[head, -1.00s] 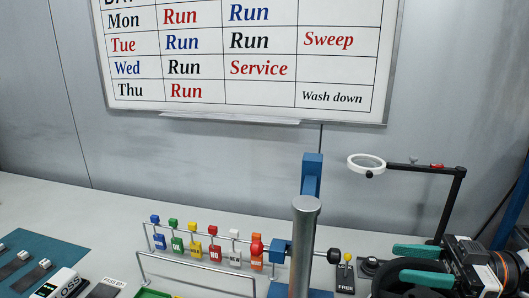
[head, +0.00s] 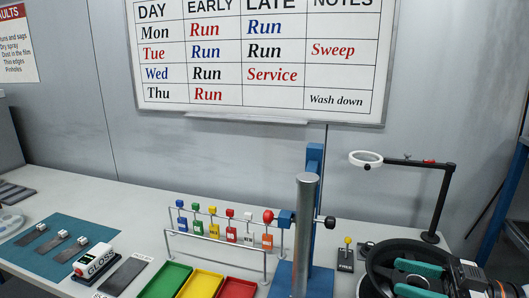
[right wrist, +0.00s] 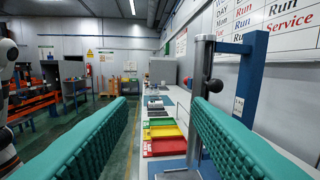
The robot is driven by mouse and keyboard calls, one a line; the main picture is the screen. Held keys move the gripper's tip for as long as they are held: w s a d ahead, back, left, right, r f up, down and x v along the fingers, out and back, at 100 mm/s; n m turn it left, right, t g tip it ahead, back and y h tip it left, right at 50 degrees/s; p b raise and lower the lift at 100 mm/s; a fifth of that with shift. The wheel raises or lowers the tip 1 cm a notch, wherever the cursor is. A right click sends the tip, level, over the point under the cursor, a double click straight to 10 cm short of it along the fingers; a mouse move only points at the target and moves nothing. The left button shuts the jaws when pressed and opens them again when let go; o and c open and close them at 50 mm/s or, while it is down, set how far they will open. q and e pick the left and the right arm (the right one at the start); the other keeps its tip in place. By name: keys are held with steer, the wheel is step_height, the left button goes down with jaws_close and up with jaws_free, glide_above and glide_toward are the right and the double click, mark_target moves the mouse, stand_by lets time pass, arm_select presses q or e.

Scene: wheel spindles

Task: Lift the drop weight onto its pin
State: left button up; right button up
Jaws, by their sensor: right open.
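The drop tester has an upright grey metal tube (head: 306,235) beside a blue column (head: 316,180). A black ball knob (head: 330,222) sticks out to the tube's right; it also shows in the right wrist view (right wrist: 214,86). I cannot tell the drop weight from its pin here; part of the tester's lower end is cut off. My right gripper (head: 418,279) has green padded fingers. It is open and empty, right of the tester in the head view. In the right wrist view its fingers (right wrist: 165,135) are wide apart, with the tube beyond them. My left gripper is not in view.
A rack of colored tags (head: 230,234) stands left of the tester, behind green (head: 165,280), yellow (head: 200,284) and red trays (head: 238,289). A ring magnifier on a black arm (head: 440,205) stands at the right. A teal mat (head: 45,240) lies at the left.

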step_height(320, 180, down, 19)
steer(key=a+m+t+h, duration=0.2)
steer(key=m+t+h, duration=0.4)
steer(key=m+h, duration=0.55)
steer(key=s+a+f+g+h, duration=0.1)
steer(key=s+f+g+h, duration=0.2)
steer(key=s+f+g, duration=0.45)
steer(key=s+a+f+g+h, duration=0.1)
steer(key=s+f+g+h, duration=0.2)
steer(key=s, duration=0.8)
step_height(320, 180, down, 26)
steer(key=s+d+f+g, duration=0.2)
steer(key=s+d+f, duration=0.1)
steer(key=s+f, duration=1.4)
steer(key=shift+s+y, duration=0.35)
